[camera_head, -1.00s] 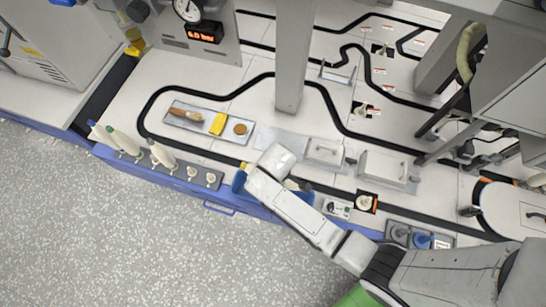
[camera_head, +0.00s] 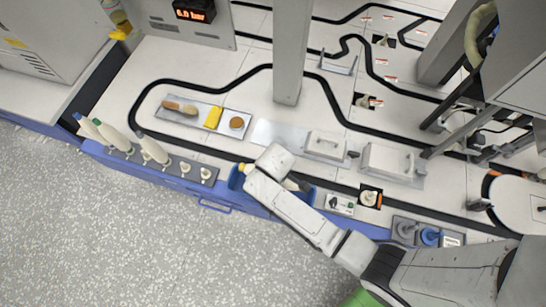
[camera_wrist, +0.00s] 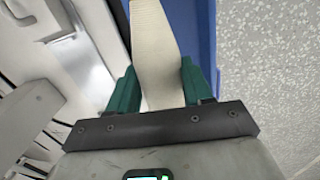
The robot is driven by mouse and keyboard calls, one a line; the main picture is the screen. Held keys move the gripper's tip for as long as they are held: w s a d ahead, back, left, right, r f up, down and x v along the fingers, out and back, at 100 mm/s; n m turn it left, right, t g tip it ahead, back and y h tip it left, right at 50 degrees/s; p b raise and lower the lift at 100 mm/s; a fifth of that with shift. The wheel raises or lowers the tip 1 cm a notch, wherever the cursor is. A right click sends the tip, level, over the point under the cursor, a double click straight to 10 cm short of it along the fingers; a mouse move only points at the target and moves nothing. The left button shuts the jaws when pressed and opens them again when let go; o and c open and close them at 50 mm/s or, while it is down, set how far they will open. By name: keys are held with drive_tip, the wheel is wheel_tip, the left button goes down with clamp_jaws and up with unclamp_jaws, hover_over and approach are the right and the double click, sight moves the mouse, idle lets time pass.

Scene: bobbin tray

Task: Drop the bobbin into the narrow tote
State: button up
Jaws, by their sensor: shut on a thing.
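My gripper (camera_wrist: 160,66) is shut on a cream, tapered bobbin (camera_wrist: 155,35) in the wrist view, with one green finger on each side of it. The bobbin's far end runs out of the picture at the top. A blue surface (camera_wrist: 197,25), likely the narrow tote, lies behind and right of the bobbin there. In the head view the narrow blue tote (camera_head: 234,179) sits at the bench's front edge, and my wrist hides its middle. The gripper's fingers and the held bobbin are mostly hidden by my arm there. I cannot tell whether the bobbin is inside the tote.
A grey peg rack (camera_head: 163,170) with several bobbins (camera_head: 152,148) and bare pegs stands left of the tote. A tray (camera_head: 222,130) with a yellow block lies behind. White handled covers (camera_head: 324,145) and a small switch box (camera_head: 339,205) are at right. A grey post (camera_head: 289,60) rises behind.

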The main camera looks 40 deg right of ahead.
drive_tip(key=o, duration=1.2)
wheel_tip(320, 180, up, 11)
drive_tip(key=a+p, duration=0.1)
drive_tip(key=p, duration=0.2)
drive_tip(key=shift+s, duration=0.4)
